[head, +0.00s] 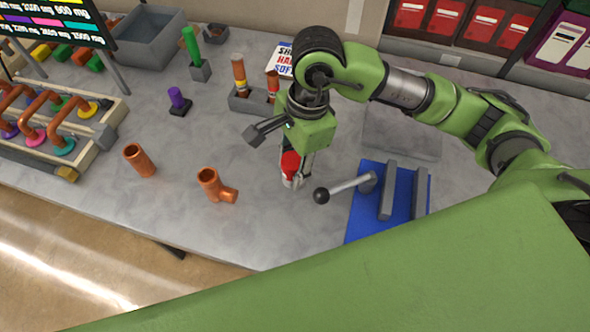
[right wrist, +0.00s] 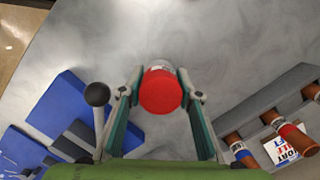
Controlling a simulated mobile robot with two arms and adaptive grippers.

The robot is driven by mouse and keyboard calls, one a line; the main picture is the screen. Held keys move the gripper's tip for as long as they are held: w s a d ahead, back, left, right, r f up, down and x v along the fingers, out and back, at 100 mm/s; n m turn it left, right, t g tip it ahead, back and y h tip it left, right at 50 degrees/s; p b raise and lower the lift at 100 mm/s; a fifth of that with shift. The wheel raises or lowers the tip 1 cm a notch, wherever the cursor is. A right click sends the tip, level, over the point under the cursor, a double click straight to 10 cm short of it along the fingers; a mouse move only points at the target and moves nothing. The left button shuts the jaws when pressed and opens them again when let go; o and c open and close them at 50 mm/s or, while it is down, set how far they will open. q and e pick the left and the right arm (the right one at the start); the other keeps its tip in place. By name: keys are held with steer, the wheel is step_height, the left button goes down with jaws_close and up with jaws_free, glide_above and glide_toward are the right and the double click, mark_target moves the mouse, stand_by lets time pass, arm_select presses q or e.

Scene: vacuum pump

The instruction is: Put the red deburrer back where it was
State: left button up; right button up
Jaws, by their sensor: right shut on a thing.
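The red deburrer (head: 290,164) is a short red cylinder with a lighter lower part. It is between the fingers of my right gripper (head: 297,171), which is shut on it, close above or on the grey table. The right wrist view shows its round red top (right wrist: 160,92) between the two fingertips of the right gripper (right wrist: 160,97). Whether its bottom touches the table is hard to tell. My left gripper is not in view.
A blue fixture (head: 419,215) with a black-knobbed lever (head: 322,196) stands just right of the gripper. A grey holder (head: 249,103) with copper parts is behind. The table front is clear.

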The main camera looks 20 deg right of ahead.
steer(key=f+p, duration=0.1)
steer(key=f, duration=0.2)
steer(key=shift+w+d+p, duration=0.2)
steer(key=shift+d+p, duration=0.15)
steer(key=shift+p, duration=0.05)
steer(key=shift+f, duration=0.45)
steer(key=shift+f+b, duration=0.25)
steer(key=shift+b, duration=0.05)
steer(key=o, duration=1.2)
steer(key=shift+r, duration=0.1)
